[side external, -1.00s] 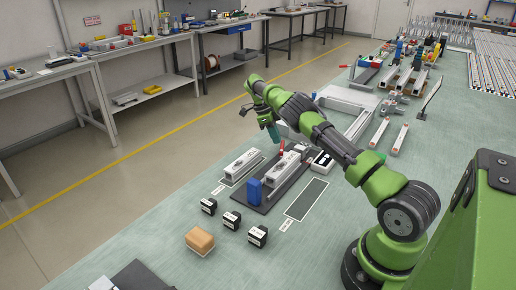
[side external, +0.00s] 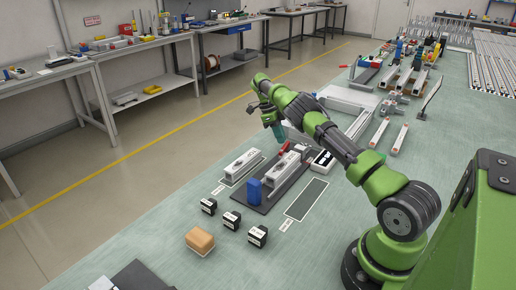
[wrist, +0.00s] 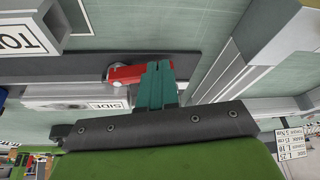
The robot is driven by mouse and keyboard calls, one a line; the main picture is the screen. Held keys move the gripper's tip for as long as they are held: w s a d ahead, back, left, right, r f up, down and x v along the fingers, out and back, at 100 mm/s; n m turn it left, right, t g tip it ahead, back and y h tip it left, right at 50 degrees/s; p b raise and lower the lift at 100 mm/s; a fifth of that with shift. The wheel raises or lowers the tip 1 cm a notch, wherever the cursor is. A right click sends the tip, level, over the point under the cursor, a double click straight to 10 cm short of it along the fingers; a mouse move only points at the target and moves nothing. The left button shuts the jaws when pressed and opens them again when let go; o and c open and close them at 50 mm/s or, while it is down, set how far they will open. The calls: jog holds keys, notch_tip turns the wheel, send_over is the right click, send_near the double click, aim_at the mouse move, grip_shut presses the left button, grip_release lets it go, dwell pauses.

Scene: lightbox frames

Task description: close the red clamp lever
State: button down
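The red clamp lever (side external: 284,147) stands tilted at the far end of the dark fixture plate (side external: 265,204). In the wrist view the red lever (wrist: 126,73) lies just left of the fingertips, its right end partly hidden behind them. My gripper (side external: 279,139) is over the far end of the plate, its teal fingers pointing down close to the lever. In the wrist view the teal fingers of my gripper (wrist: 157,68) are together, with nothing seen between them. Whether they touch the lever I cannot tell.
A grey profile block (side external: 280,170) and a blue block (side external: 254,190) are on the plate. Another profile (side external: 243,164) lies to its left. Several black boxes (side external: 232,219) and a tan block (side external: 200,240) sit in front.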

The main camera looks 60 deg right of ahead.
notch_tip(320, 180, up, 3)
jog(key=shift+r, duration=0.1)
jog(key=shift+s+a+r, duration=0.1)
jog(key=shift+r, duration=0.2)
jog(key=s+a+r, duration=0.1)
jog(key=s+a, duration=0.8)
jog(key=s, duration=0.4)
jog(key=shift+r, duration=0.1)
